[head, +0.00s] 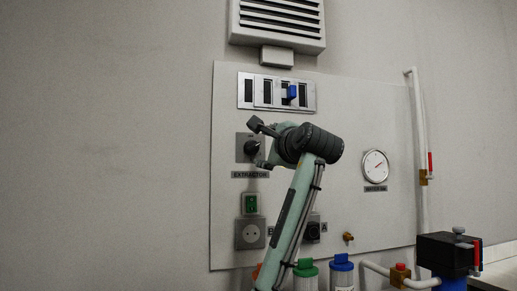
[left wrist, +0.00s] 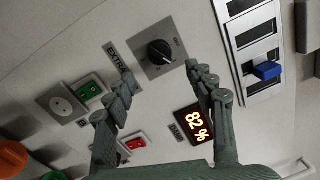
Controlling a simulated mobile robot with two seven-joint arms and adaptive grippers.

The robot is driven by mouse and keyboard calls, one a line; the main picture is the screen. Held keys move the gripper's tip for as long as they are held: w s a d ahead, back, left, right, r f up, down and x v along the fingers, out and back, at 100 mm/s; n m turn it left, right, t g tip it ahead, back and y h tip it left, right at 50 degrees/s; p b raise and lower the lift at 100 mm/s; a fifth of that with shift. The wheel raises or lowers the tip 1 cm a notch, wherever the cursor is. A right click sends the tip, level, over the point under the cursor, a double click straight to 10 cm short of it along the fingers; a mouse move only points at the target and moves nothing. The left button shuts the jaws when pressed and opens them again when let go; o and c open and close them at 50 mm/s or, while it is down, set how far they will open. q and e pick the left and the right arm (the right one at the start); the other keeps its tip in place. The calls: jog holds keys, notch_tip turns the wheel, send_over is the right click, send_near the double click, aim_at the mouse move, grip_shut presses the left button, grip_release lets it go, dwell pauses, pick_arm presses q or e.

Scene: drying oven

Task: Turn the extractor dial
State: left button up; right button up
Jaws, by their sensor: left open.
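The extractor dial (head: 250,147) is a black round knob on a grey square plate, above the "EXTRACTOR" label on the wall panel. In the left wrist view the dial (left wrist: 160,53) shows a white pointer mark and lies just beyond the gap between my fingertips. My left gripper (head: 258,143) is open in front of the dial, its fingers partly covering it in the head view. In the left wrist view the open left gripper (left wrist: 161,75) has one finger on each side with nothing between them. I cannot tell whether the fingers touch the dial. My right gripper is not in view.
A slider with a blue handle (head: 291,91) is above. A green switch (head: 251,204) and socket (head: 250,234) are below. A gauge (head: 375,165) and pipe (head: 418,130) are at right.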

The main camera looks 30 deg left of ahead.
pick_arm(q)
jog(key=v, duration=0.4)
jog(key=shift+s+d, duration=0.2)
jog(key=shift+d, duration=0.05)
jog(key=shift+f, duration=0.1)
